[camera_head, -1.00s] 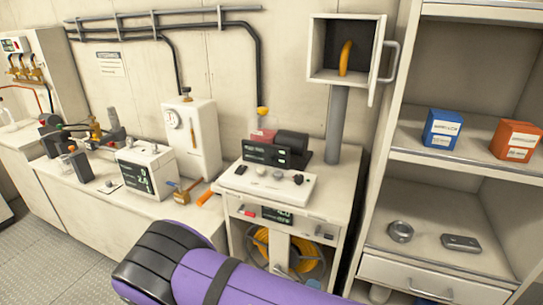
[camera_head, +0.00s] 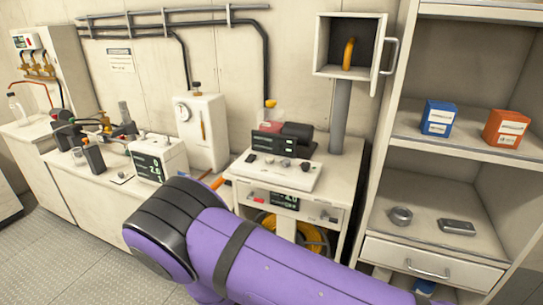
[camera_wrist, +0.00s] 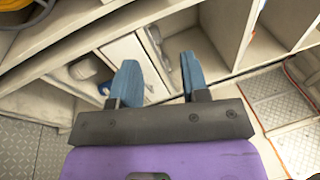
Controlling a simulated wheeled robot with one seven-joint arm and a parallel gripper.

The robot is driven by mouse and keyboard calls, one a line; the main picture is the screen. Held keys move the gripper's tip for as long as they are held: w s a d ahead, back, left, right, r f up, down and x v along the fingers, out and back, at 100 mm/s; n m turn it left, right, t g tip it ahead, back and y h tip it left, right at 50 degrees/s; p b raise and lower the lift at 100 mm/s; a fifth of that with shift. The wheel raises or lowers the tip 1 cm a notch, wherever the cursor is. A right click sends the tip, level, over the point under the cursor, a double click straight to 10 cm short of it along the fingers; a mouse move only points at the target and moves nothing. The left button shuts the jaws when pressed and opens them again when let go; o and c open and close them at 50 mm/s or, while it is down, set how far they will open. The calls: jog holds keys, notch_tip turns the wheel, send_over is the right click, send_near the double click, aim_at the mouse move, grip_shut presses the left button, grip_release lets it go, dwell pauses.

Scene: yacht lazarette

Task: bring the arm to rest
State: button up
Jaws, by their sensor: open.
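My gripper (camera_wrist: 160,82) shows in the wrist view with its two blue fingers apart and nothing between them. Behind the fingers are the pale shelf unit and its lower compartments. In the head view my purple arm crosses the lower middle, in front of the bench and the equipment stand. The gripper itself is out of the head view.
A shelf unit (camera_head: 398,150) stands at the right with a blue box (camera_head: 438,117) and an orange box (camera_head: 506,129). A wall box (camera_head: 322,47) has its door open. An equipment stand (camera_head: 342,190) is behind my arm. Grey floor (camera_head: 60,258) is clear at lower left.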

jog(key=s+d+r+m+g+h, duration=0.1)
jog(key=d+r+m+g, duration=0.5)
jog(key=r+m+g, duration=0.45)
jog(key=d+r+m+g, duration=0.7)
jog(key=r+m, duration=0.5)
jog(key=m, duration=0.4)
jog(key=s+d+r+m+t+y, duration=0.2)
jog(key=s+r+m+t+y, duration=0.1)
jog(key=s+r+m+y, duration=0.2)
jog(key=s+d+r+m+t+y, duration=0.3)
jog(key=s+r+m+y, duration=0.3)
jog(key=r+m, duration=0.8)
jog(key=s+r, duration=0.1)
jog(key=s, duration=0.1)
jog(key=shift+s+d+r+y, duration=0.3)
jog(key=shift+s, duration=0.1)
jog(key=shift+m, duration=0.25)
